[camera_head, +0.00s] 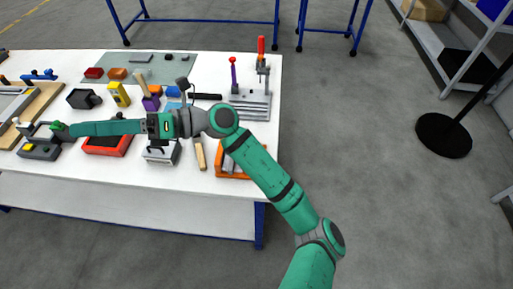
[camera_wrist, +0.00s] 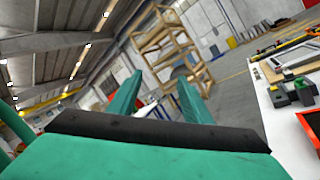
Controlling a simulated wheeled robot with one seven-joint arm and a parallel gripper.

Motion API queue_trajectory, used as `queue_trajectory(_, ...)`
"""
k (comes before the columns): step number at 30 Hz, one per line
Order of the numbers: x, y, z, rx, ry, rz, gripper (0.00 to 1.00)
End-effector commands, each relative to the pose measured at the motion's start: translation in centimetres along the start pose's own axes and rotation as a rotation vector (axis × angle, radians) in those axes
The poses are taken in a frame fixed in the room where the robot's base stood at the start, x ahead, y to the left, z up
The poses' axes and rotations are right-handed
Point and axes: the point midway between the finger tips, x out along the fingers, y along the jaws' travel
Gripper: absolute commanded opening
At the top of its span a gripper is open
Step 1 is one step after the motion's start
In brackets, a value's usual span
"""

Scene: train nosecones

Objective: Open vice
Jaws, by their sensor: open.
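No vice is plainly recognisable; I cannot tell which fixture it is. A low dark grey device (camera_head: 40,149) with a yellow patch and a green knob (camera_head: 58,129) stands at the left of the white table. In the head view my gripper (camera_head: 72,129) reaches left above the table, its tips close beside the green knob; contact is unclear. In the wrist view my gripper (camera_wrist: 155,85) has two green fingers apart with nothing between them. A dark device with green and yellow parts (camera_wrist: 292,94) shows at the right there. A grey ribbed fixture (camera_head: 250,105) has upright red and purple handles.
The white table (camera_head: 130,182) is crowded. A red tray (camera_head: 107,146) and a small grey box device (camera_head: 160,151) lie under or near my arm.

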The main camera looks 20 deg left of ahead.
Motion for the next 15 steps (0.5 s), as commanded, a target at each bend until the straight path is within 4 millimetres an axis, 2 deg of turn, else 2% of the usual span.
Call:
queue_trajectory(5, -1.0, -3.7, -2.7, -0.055, 0.24, -0.165, 0.45)
queue_trajectory(8, -2.6, -5.8, -4.1, -0.076, 0.371, -0.258, 0.45)
queue_trajectory(11, -5.0, -7.8, -5.3, -0.094, 0.5, -0.354, 0.45)
queue_trajectory(15, -9.6, -10.2, -6.6, -0.107, 0.68, -0.496, 0.45)
